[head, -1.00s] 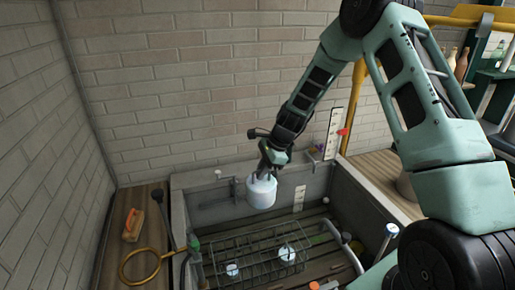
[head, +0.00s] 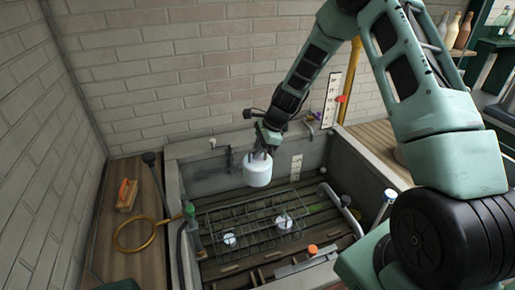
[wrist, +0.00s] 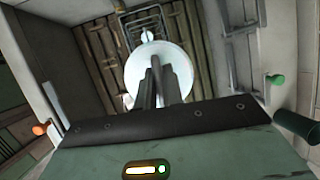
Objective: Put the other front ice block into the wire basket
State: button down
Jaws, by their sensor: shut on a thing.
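My gripper (head: 264,142) is shut on a white, drum-shaped block (head: 258,172), gripping it at the top. The block hangs upright over the back of the sunken trough, above and apart from the wire basket (head: 225,212). In the wrist view, the block's round white top (wrist: 138,78) is under the shut fingers (wrist: 157,72) and hides much of what is below. The basket stands low in the trough. Two small white-blue pieces, one at left (head: 229,239) and one at right (head: 284,222), show through its wires. I cannot tell exactly how they rest.
The trough's wall (head: 175,205) surrounds the basket. A hose fitting (head: 190,212) is at left, a curved pipe (head: 345,205) at right, and an orange-capped item (head: 312,249) in front. An orange-handled brush (head: 127,195) and yellow ring (head: 136,236) lie on the left ledge.

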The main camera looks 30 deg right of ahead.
notch_tip(320, 180, down, 38)
jog(key=b, duration=2.6)
jog(key=shift+r, duration=0.2)
jog(key=c, duration=0.9)
grip_release()
jog(key=shift+r+p, duration=4.55)
jog(key=shift+r, duration=1.45)
